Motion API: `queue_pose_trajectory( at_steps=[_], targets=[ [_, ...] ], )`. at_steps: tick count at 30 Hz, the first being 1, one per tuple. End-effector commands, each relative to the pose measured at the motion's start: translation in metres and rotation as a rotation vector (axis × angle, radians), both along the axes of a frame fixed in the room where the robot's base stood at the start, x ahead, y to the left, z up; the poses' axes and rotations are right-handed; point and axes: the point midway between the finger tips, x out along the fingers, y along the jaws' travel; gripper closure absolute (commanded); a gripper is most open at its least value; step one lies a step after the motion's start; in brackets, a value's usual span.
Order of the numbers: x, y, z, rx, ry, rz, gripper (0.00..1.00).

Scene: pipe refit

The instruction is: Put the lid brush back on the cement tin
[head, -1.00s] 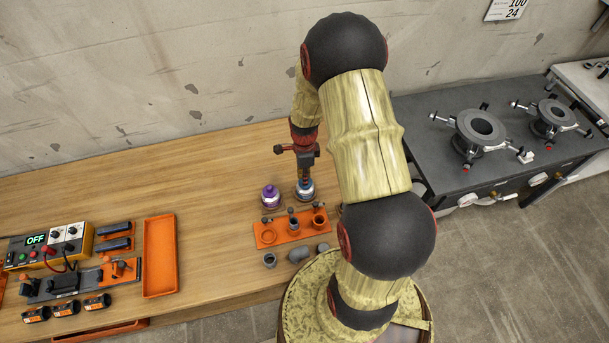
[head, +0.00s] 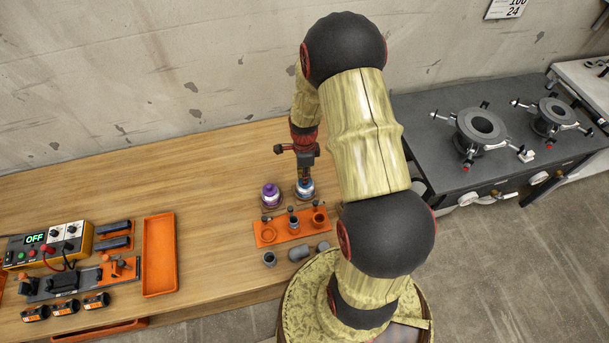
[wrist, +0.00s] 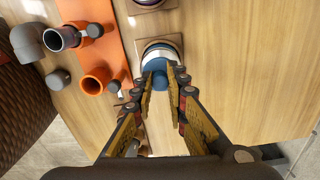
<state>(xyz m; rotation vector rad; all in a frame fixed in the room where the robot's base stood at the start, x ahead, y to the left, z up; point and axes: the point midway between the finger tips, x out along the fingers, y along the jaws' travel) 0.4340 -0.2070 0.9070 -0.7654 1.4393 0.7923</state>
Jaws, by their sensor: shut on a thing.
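The cement tin (head: 305,193) stands on a small square base on the bench, just behind the orange holder. It also shows in the wrist view (wrist: 153,48) as a pale round tin with a dark band. My gripper (head: 306,178) points down right over it. In the wrist view my fingertips (wrist: 162,75) are closed around the blue lid brush (wrist: 156,68). The blue lid is at the tin's mouth, in line with it. I cannot tell whether it is fully seated, and any brush below the lid is hidden.
A purple-capped tin (head: 270,194) stands close at the left. The orange holder (head: 283,233) with pipe fittings lies in front, with loose grey fittings (head: 299,254) before it. An orange tray (head: 159,256) and a control box (head: 46,246) are further left. The bench behind is clear.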

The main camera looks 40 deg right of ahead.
Motion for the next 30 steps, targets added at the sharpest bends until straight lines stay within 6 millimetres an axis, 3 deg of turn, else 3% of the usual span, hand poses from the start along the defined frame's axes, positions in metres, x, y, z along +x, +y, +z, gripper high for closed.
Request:
queue_pose_trajectory(
  at_steps=[9,10,12,21,27,30],
  targets=[
    [0.0001,0.0,-0.0008,0.0,0.0,0.0,1.0],
    [0.0001,0.0,-0.0008,0.0,0.0,0.0,0.85],
    [0.0001,0.0,-0.0007,0.0,0.0,0.0,0.81],
    [0.0001,0.0,-0.0007,0.0,0.0,0.0,0.64],
    [0.0001,0.0,-0.0007,0.0,0.0,0.0,0.64],
    [0.0,0.0,-0.0008,0.0,0.0,0.0,0.59]
  ],
)
